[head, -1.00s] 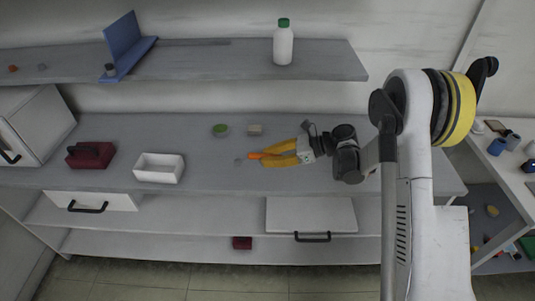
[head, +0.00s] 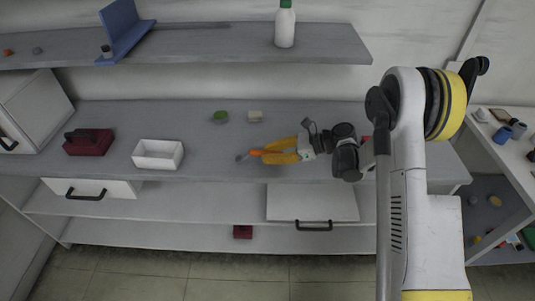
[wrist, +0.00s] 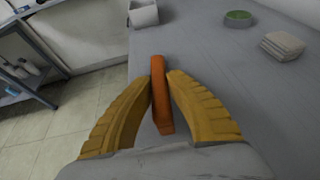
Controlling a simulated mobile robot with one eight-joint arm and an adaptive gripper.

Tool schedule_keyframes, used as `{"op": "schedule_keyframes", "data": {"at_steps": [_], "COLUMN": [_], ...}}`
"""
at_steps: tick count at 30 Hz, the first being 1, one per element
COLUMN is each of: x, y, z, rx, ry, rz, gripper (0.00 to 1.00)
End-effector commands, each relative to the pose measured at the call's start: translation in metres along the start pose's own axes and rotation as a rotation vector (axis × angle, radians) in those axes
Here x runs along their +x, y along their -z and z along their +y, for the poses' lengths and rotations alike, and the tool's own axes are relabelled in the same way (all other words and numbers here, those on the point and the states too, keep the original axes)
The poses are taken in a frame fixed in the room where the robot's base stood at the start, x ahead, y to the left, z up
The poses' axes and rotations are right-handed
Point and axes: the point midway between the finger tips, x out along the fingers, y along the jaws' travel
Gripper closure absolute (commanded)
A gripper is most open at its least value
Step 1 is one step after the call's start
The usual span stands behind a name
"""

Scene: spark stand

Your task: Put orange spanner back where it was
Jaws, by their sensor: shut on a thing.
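My gripper (head: 262,154) is over the grey workbench (head: 215,150), right of the white bin, and points left. Its yellow fingers are shut on the orange spanner (head: 257,152). In the wrist view the spanner (wrist: 160,92) is a narrow orange bar standing between the fingertips (wrist: 160,85), reaching past them. A small grey end (head: 241,156) shows at its left in the head view; I cannot tell whether it belongs to the spanner. The height above the bench is hard to judge.
A white open bin (head: 158,154) and a dark red toolbox (head: 88,142) stand left on the bench. A green round thing (head: 220,116) and a beige block (head: 254,116) lie behind the gripper. An upper shelf (head: 200,42) overhangs the back. Bench between bin and gripper is clear.

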Motion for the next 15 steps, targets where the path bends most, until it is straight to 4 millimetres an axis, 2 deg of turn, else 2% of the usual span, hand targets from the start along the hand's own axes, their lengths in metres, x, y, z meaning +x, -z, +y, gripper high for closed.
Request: {"op": "schedule_keyframes", "data": {"at_steps": [14, 15], "x": [0.004, 0.004], "y": [0.0096, 0.0094], "z": [-0.0001, -0.0001], "rx": [0.0, 0.0], "ry": [0.0, 0.0], "rz": [0.0, 0.0], "gripper": [1.0, 0.77]}}
